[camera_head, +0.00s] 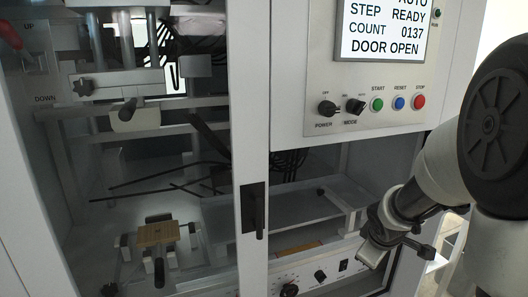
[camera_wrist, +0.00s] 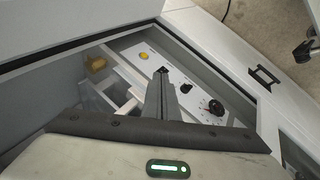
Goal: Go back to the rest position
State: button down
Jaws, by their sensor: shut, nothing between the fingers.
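My gripper (camera_wrist: 162,74) is shut and empty in the wrist view, its dark fingers together in front of a white control panel (camera_wrist: 190,82) inside a grey frame. In the head view my arm comes in from the right, with its wrist end at the right side of the machine, near the lower panel (camera_head: 330,277). The fingertips cannot be made out clearly there. No object is held.
The machine's display (camera_head: 385,30) reads DOOR OPEN, above START, RESET and STOP buttons. A door with a black handle (camera_head: 253,210) stands left of my arm. Behind it a brown block (camera_head: 158,234) sits on a fixture. A black knob (camera_wrist: 216,107) is close to my fingers.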

jog(key=s+a+r+m+y, duration=0.1)
jog(key=s+a+r+m, duration=0.3)
jog(key=s, duration=0.3)
jog(key=s+a+r+m+y, duration=0.1)
jog(key=s+a+r, duration=0.45)
jog(key=s, duration=0.25)
jog(key=s+a+r+m+y, duration=0.1)
jog(key=s+a+r+m, duration=0.3)
jog(key=s, duration=0.3)
notch_tip(320, 180, up, 19)
jog(key=p, duration=1.9)
jog(key=shift+a+n+g, duration=0.4)
jog(key=shift+s+f, duration=0.1)
jog(key=shift+f, duration=0.05)
